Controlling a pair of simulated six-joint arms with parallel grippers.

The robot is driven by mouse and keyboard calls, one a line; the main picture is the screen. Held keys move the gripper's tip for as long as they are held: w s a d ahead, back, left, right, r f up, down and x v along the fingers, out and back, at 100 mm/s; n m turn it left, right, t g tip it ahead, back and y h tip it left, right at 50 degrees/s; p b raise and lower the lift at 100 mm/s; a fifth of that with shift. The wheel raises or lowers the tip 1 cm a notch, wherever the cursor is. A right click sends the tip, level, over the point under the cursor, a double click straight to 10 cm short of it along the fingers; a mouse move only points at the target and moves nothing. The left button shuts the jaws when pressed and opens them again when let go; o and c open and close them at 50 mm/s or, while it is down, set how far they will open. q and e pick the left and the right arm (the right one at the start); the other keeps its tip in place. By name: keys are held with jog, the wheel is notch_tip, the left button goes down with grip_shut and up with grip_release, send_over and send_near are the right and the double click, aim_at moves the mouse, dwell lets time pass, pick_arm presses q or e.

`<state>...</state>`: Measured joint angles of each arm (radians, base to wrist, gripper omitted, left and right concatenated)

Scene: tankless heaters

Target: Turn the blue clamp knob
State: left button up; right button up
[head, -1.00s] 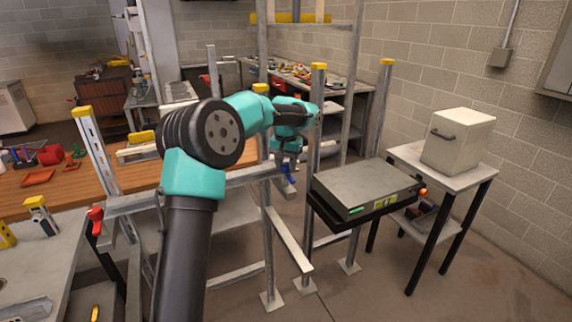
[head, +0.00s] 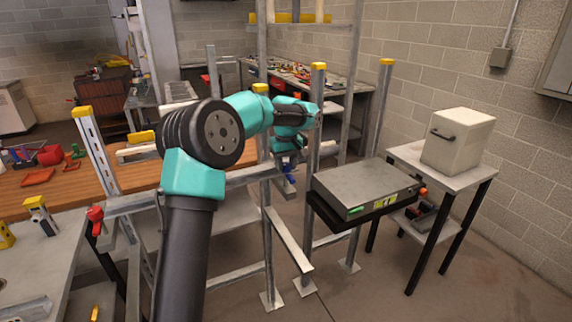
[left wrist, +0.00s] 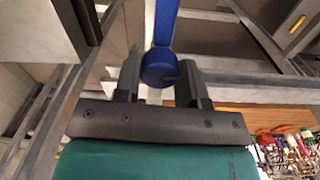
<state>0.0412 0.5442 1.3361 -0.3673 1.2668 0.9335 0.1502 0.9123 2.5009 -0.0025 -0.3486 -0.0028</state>
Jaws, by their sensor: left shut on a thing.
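The blue clamp knob (left wrist: 160,68) sits between the two dark fingers of my left gripper (left wrist: 159,80) in the left wrist view. A blue bar extends from it towards the top of that view. In the head view, my left gripper (head: 289,164) is at the metal frame, left of an upright post, with a blue part of the clamp (head: 291,180) showing just below it. The gripper is shut on the knob. The fingers partly hide the knob's sides. My right gripper is not in view.
A grey flat box (head: 365,185) on a black shelf stands right of the post. Metal uprights (head: 315,130) surround my left gripper closely. A white box (head: 458,140) sits on a small table at the right. A wooden bench (head: 60,190) is at the left.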

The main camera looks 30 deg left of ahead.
aim_at(286, 164)
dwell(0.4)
pick_arm(q)
jog(key=o, duration=0.9)
jog(key=shift+r, duration=0.1)
notch_tip(286, 164, up, 17)
jog(key=shift+r, duration=0.15)
dwell(0.5)
